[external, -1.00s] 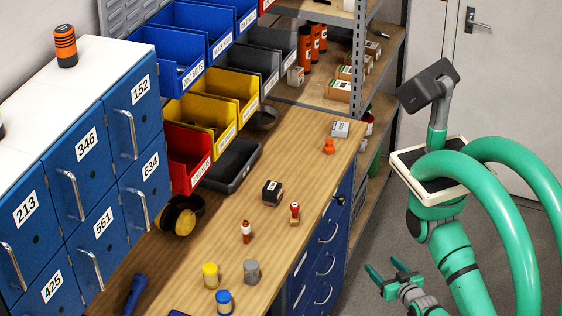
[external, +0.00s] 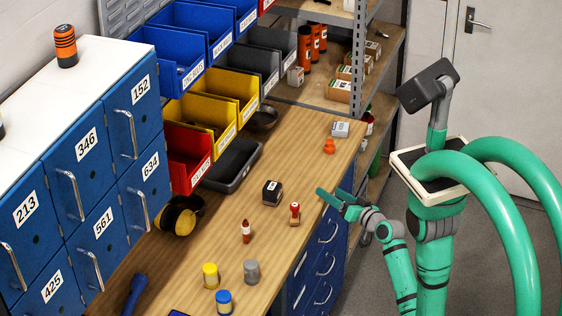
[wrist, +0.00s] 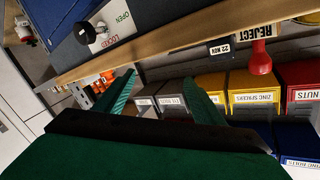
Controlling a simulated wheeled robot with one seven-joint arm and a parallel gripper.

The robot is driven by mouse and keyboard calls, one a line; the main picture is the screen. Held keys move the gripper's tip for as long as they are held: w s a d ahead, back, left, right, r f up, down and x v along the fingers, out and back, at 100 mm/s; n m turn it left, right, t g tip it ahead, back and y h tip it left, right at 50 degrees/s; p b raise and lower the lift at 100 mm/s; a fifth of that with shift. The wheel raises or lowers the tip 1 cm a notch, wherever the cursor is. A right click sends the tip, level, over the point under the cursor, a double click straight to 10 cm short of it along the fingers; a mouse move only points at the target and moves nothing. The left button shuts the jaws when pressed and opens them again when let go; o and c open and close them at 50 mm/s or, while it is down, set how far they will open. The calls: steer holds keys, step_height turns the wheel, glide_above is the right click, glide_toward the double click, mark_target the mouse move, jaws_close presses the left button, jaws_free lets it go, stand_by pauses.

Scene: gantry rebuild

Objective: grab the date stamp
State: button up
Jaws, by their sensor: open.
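The date stamp (external: 272,193), a black block with a white label on top, stands on the wooden bench. In the wrist view, which is upside down, its "22 NOV" label (wrist: 219,49) shows beyond the bench edge, with its dark body hard to make out. My gripper (external: 335,198) is open and empty at the bench's right edge, to the right of the date stamp and apart from it. Both green fingers show spread in the wrist view (wrist: 160,88).
A red-handled stamp (external: 295,213) marked "REJECT" (wrist: 260,57) stands close to the date stamp, on its near side. A small red-brown bottle (external: 246,232), yellow, grey and blue pots and an orange item (external: 329,146) stand apart. Bins (external: 188,158) line the back.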

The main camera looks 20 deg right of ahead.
mark_target(278, 187)
steer(key=w+a+r+n+y, duration=0.1)
steer(key=r, duration=0.1)
steer(key=w+a+r+n+g+y, duration=0.1)
steer(key=a+r, duration=0.1)
steer(key=w+a+r+n+y, duration=0.1)
steer(key=r, duration=0.1)
steer(key=shift+w+a+n+g, duration=0.3)
steer(key=shift+w+a+n, duration=0.05)
steer(key=shift+n, duration=0.05)
steer(key=a+n+g, duration=0.2)
steer(key=a, duration=0.1)
steer(key=a+f+n+g+y, duration=0.1)
steer(key=a+n, duration=0.2)
steer(key=w+a+n+g, duration=0.1)
steer(key=a+n+g, duration=0.1)
steer(key=a+n, duration=0.1)
steer(key=shift+a+f+g+y, duration=0.25)
steer(key=shift+f+g+y, duration=0.05)
steer(key=shift+y, duration=0.1)
steer(key=shift+x, duration=2.75)
steer(key=shift+w+d+f, duration=0.1)
steer(key=shift+d+f, duration=0.05)
steer(key=shift+c, duration=0.7)
steer(key=c, duration=1.1)
